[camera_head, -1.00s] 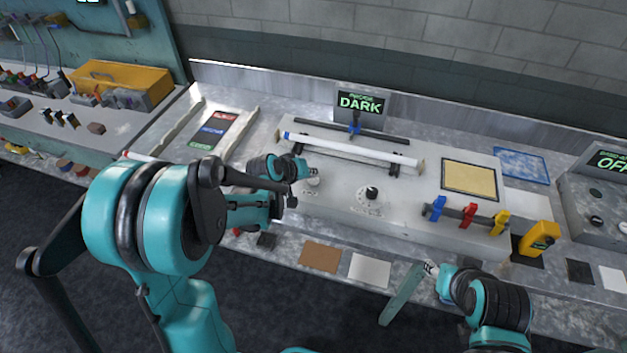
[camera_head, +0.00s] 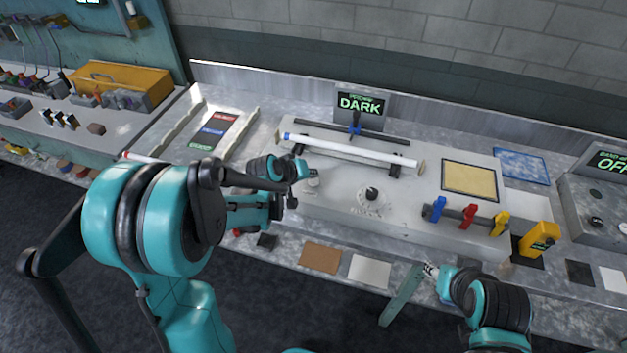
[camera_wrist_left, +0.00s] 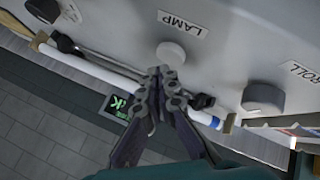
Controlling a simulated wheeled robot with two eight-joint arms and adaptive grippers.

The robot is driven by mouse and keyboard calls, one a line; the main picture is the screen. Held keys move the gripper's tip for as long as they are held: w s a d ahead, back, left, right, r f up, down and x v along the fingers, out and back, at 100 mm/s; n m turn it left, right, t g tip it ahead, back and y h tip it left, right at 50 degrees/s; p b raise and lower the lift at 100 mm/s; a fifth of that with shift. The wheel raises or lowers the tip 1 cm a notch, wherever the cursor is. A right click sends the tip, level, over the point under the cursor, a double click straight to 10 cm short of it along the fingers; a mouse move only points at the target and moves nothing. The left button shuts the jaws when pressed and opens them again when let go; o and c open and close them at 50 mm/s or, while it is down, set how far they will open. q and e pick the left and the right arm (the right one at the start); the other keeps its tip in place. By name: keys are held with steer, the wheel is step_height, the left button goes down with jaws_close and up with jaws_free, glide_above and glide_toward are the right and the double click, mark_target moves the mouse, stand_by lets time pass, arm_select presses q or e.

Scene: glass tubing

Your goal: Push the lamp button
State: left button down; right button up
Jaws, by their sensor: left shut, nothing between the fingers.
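The lamp button (camera_wrist_left: 171,52) is a pale round knob beside the LAMP label (camera_wrist_left: 183,22) on the grey panel (camera_wrist_left: 225,35). My left gripper (camera_wrist_left: 165,73) is shut and empty, its fingertips right by the button's near edge in the left wrist view. I cannot tell whether they touch it. In the head view my left gripper (camera_head: 313,172) is over the left part of the panel and partly covers the button. The display (camera_head: 360,104) behind the panel reads DARK. My right gripper (camera_head: 431,269) is at the bench's front edge, too small to read.
A white tube (camera_head: 350,151) lies on supports behind the button. A black-pointer dial (camera_head: 371,193) sits to its right; the wrist view shows a ROLL knob (camera_wrist_left: 263,98). Blue, red and yellow clamps (camera_head: 468,214) stand at the panel's right. Brown and white squares (camera_head: 320,257) lie in front.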

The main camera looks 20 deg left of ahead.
mark_target(312, 182)
arm_select(q)
steer(key=shift+f, duration=0.1)
steer(key=shift+f+b, duration=0.35)
steer(key=shift+b, duration=0.1)
steer(key=shift+f, duration=0.25)
stand_by(0.5)
steer(key=shift+r+p, duration=0.3)
steer(key=shift+r, duration=0.45)
steer(key=shift+r, duration=0.1)
step_height(312, 182, up, 6)
steer(key=p, duration=0.4)
